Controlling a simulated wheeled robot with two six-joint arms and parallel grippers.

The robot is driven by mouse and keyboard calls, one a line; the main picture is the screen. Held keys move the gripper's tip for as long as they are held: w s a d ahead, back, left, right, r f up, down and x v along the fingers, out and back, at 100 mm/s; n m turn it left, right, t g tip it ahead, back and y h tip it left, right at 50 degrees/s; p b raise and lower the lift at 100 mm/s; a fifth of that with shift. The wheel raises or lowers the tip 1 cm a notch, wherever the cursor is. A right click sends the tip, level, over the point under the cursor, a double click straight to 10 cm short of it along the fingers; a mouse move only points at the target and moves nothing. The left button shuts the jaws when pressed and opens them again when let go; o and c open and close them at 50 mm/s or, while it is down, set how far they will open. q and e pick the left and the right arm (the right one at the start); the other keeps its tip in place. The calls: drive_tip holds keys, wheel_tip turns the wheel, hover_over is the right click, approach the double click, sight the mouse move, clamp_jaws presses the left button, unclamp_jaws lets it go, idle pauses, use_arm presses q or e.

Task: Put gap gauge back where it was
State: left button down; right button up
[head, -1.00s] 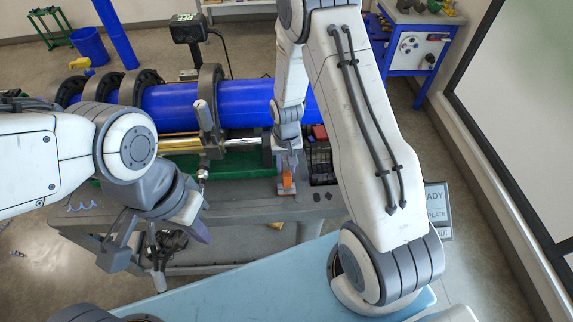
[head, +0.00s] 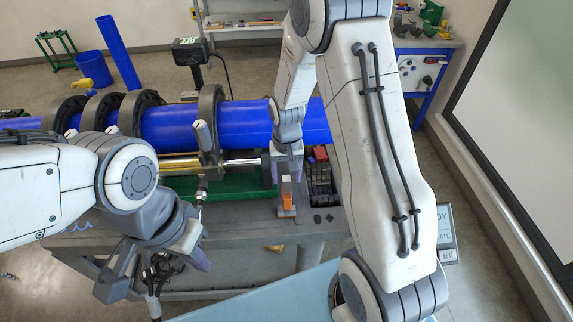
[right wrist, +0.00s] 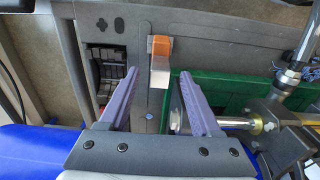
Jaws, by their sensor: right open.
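The gap gauge, an orange block (head: 287,195) with a pale end piece, stands at the near edge of the cart top in the head view. In the right wrist view the gauge (right wrist: 161,46) shows its orange part on a narrow grey strip, with its pale end towards me. My right gripper (head: 287,174) is just behind and above it. In the right wrist view my right gripper (right wrist: 158,74) is open, its purple fingers apart on either side of the pale end, with visible gaps. My left gripper (head: 153,272) hangs empty and open in front of the cart.
The blue pipe (head: 240,124) lies in dark ring clamps (head: 210,110) behind the gauge. A black rack (right wrist: 108,75) with dark blocks is beside it, and a green tray (right wrist: 235,92) is on the other side. Bare grey cart top (head: 240,230) lies in front.

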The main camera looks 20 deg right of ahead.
wheel_tip(320, 180, up, 6)
drive_tip(key=shift+f+b, duration=0.2)
drive_tip(key=shift+b, duration=0.4)
drive_tip(key=shift+a+r, duration=0.1)
drive_tip(key=shift+r, duration=0.25)
drive_tip(key=s+a+r+n, duration=0.6)
drive_tip(key=s+a+r, duration=0.1)
drive_tip(key=s+a, duration=0.4)
drive_tip(key=s+a+r+n, duration=0.1)
drive_tip(key=s+n, duration=0.1)
drive_tip(key=s, duration=0.4)
drive_tip(key=s+a+n+y, duration=0.1)
drive_tip(key=s+n, duration=0.1)
drive_tip(key=s, duration=0.4)
drive_tip(key=shift+s+a+r+n, duration=0.25)
drive_tip(key=shift+a+r+n, duration=0.05)
drive_tip(key=shift+a+r, duration=0.1)
wheel_tip(320, 180, down, 5)
drive_tip(key=b, duration=0.5)
drive_tip(key=shift+f, duration=0.1)
